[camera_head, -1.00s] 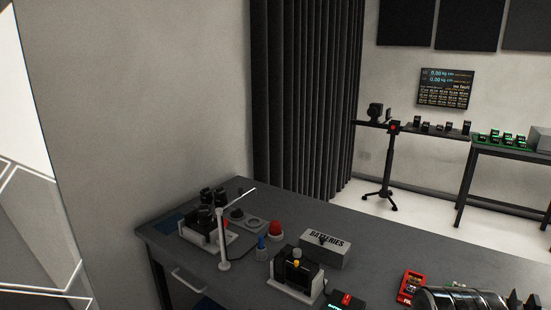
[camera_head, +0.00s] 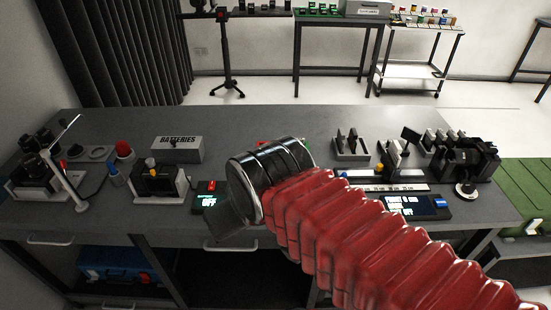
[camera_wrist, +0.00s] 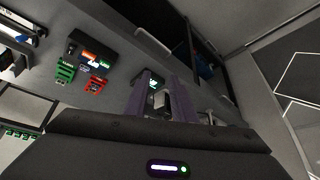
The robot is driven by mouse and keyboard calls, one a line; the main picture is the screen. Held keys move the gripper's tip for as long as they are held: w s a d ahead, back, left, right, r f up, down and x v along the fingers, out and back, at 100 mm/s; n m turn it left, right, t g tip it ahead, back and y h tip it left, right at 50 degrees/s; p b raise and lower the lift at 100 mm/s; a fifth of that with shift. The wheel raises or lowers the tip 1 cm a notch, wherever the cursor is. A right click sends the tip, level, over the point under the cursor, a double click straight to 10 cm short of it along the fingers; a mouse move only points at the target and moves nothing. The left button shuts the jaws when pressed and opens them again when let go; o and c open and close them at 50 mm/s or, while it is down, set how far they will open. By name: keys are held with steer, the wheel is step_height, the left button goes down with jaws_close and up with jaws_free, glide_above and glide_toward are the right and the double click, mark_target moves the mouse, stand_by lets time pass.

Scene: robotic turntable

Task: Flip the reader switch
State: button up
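In the head view, a small dark switch box (camera_head: 210,196) with a red rocker and a lit teal display reading "OFF" sits near the table's front edge, just left of my arm's end. Another display box (camera_head: 416,207) with a blue switch sits to the right. Neither label naming the reader is legible. In the wrist view, my gripper (camera_wrist: 165,92) has two purple fingers spread apart. A small lit teal display (camera_wrist: 155,84) and a grey shape show between or beyond them; contact cannot be told. A dark box with an orange-red switch (camera_wrist: 88,53) lies to their left.
Green (camera_wrist: 64,72) and red (camera_wrist: 95,86) cards lie beside that box. On the table stand a BATTERIES box (camera_head: 177,149), a black device on a white base (camera_head: 158,182), a red button (camera_head: 124,149) and a thin white stand (camera_head: 70,175). My red-sleeved arm hides the middle.

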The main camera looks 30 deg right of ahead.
steer(key=w+d+f+m+g+h, duration=0.1)
steer(key=w+d+m, duration=0.2)
steer(key=d, duration=0.8)
steer(key=w+d+f+m+h, duration=0.1)
steer(key=w+d+m, duration=0.2)
steer(key=d, duration=0.9)
steer(key=shift+d+m+g+h, duration=0.15)
steer(key=shift+m+g+h, duration=0.15)
steer(key=shift+m+g, duration=0.1)
steer(key=shift+w, duration=0.1)
steer(key=shift+x, duration=6.9)
steer(key=shift+c, duration=0.5)
jaws_close()
